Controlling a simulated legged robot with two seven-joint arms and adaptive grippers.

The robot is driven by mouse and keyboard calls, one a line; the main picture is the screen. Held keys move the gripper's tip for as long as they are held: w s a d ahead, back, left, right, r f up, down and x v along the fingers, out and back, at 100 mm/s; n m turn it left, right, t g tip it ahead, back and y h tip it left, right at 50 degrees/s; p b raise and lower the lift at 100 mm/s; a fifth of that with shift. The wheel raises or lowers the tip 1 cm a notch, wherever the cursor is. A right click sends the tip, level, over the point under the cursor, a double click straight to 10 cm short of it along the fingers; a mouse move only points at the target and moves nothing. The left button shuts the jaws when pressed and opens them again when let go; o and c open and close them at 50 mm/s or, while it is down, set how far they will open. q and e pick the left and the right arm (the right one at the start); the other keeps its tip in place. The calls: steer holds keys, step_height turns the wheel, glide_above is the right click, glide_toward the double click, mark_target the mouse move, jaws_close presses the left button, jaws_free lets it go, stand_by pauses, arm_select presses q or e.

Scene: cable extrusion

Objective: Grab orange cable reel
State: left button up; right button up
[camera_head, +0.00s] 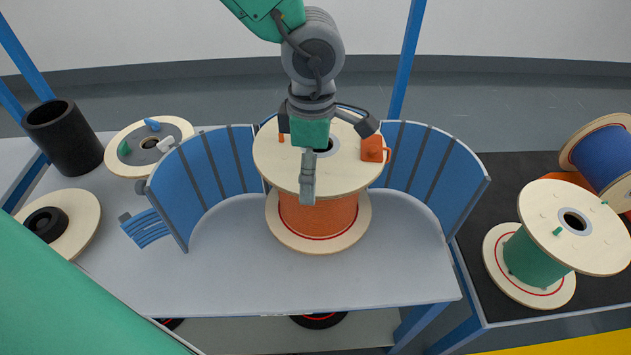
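The orange cable reel (318,218) stands upright at the middle of the grey table, with pale wooden flanges above and below its orange winding. A gripper, taken as my left because its arm comes in from the top left, is directly over the top flange (270,155). This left gripper (322,145) points down with its fingers spread apart. One finger hangs in front of the flange's near edge; the others are toward the sides. Whether any finger touches the reel is unclear. The gripper hides part of the centre hole. My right gripper is out of view.
Curved blue slatted guards (208,170) stand beside and behind the reel. A green reel (535,255) and a blue reel (605,158) are at right. A black cylinder (63,138) and flat wooden discs are at left. The grey tabletop (250,280) before the reel is clear.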

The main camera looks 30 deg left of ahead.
mark_target(322, 175)
arm_select(q)
steer(key=shift+w+d+f+b, duration=0.1)
steer(key=shift+d+f+b, duration=0.15)
steer(key=shift+f, duration=0.4)
steer(key=shift+d+f+b, duration=0.1)
steer(key=shift+d+f, duration=0.2)
steer(key=shift+f, duration=0.3)
steer(key=shift+d, duration=0.35)
steer(key=shift+a+f, duration=0.1)
steer(key=shift+a, duration=0.4)
steer(key=c, duration=1.5)
steer(key=shift+o, duration=0.2)
